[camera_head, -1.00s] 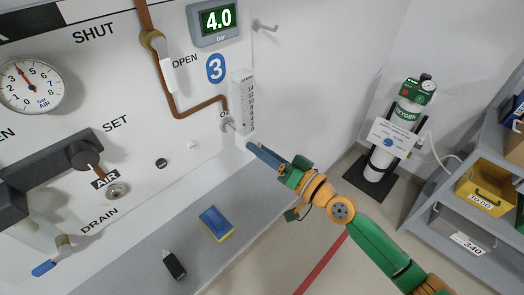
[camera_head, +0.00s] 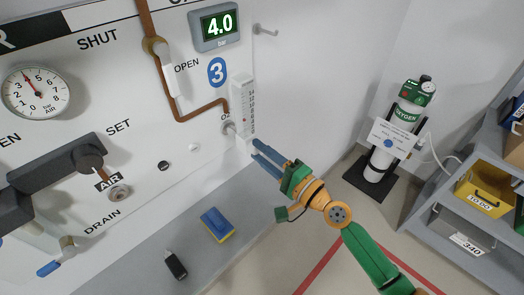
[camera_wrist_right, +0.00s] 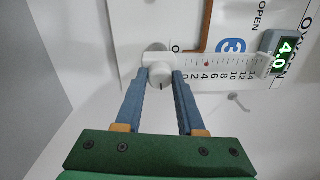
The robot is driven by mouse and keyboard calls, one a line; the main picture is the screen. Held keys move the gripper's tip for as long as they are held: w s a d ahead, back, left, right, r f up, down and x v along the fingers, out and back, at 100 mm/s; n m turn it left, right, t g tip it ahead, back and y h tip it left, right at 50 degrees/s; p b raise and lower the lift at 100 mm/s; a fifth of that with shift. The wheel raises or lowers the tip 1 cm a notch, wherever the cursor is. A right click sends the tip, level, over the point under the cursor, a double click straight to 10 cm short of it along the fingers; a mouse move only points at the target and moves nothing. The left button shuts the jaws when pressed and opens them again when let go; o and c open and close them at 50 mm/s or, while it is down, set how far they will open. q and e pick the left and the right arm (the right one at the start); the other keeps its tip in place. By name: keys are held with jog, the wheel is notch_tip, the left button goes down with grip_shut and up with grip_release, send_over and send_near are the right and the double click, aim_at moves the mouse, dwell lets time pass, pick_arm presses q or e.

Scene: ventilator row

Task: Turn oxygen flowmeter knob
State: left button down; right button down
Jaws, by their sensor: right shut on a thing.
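The white flowmeter knob (camera_wrist_right: 160,76) sits at the zero end of the flowmeter's scale (camera_wrist_right: 218,72). It has a dark mark on its face. A small red float in the tube stands near the 4 mark. The flowmeter (camera_head: 241,105) also shows on the wall panel in the head view, below the round blue 3. My right gripper (camera_wrist_right: 160,82) is shut on the knob, with one blue finger on each side of it. The right gripper (camera_head: 256,150) in the head view hides most of the knob. My left gripper is not in view.
A display (camera_head: 216,26) reads 4.0 bar. A copper pipe (camera_head: 198,113) runs beside the flowmeter. A blue and yellow sponge (camera_head: 217,224) and a small black object (camera_head: 175,265) lie on the ledge below. An oxygen cylinder (camera_head: 386,155) stands to the right, beside shelves (camera_head: 427,213).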

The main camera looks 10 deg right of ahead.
jog(key=shift+m+p, duration=0.55)
jog(key=shift+m, duration=1.75)
jog(key=c, duration=0.5)
grip_release()
jog(key=b+v, duration=0.2)
jog(key=v, duration=0.5)
